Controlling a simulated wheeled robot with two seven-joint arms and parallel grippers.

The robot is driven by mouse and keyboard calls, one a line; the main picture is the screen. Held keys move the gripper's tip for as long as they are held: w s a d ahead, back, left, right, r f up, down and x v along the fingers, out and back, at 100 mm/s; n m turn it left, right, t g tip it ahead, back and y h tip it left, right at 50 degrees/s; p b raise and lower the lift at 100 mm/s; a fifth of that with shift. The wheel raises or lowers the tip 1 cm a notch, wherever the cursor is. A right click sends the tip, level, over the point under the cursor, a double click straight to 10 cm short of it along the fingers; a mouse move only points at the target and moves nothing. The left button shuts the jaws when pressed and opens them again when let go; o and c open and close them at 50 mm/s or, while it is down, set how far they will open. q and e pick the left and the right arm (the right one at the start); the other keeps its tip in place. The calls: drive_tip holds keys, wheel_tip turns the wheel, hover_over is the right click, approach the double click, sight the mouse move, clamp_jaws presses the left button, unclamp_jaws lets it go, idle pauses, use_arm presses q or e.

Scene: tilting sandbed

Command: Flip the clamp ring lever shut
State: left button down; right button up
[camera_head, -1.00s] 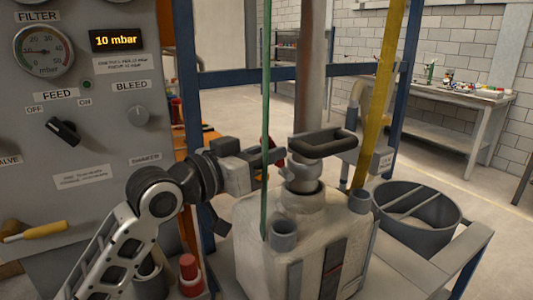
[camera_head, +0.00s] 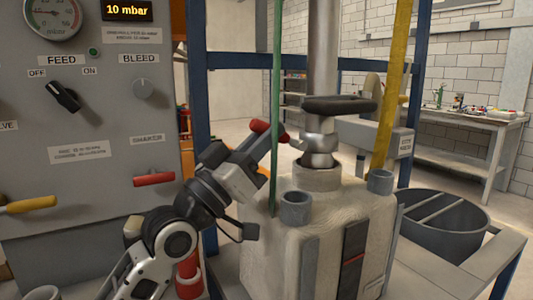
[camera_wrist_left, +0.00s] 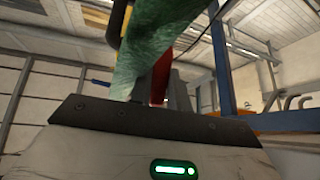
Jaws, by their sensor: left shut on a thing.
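The clamp ring (camera_head: 318,148) is a grey metal collar around the pipe above the pale vessel's neck. A red lever (camera_head: 269,131) shows to its left, partly behind a green strap. My left gripper (camera_head: 264,143) reaches up from the lower left and is shut at the red lever. The contact is partly hidden by the strap and the fingers. In the left wrist view a red piece (camera_wrist_left: 161,76) rises beyond the gripper's dark edge, beside the green strap (camera_wrist_left: 146,45). The right gripper is not in view.
The pale vessel (camera_head: 335,215) has grey sockets on top. A dark oval handle (camera_head: 340,105) sits above the clamp. The green strap (camera_head: 276,90) and yellow strap (camera_head: 391,85) hang close by. A control panel (camera_head: 90,95) stands left, a grey bin (camera_head: 445,240) right.

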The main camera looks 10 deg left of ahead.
use_arm(q)
drive_tip(key=shift+a, duration=0.1)
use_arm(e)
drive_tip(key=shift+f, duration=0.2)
use_arm(q)
drive_tip(key=c, duration=1.3)
unclamp_jaws()
drive_tip(key=b+v, duration=0.4)
drive_tip(key=v, duration=1.2)
drive_tip(key=shift+f, duration=0.3)
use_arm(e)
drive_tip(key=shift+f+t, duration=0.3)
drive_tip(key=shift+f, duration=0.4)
use_arm(q)
drive_tip(key=shift+w, duration=0.1)
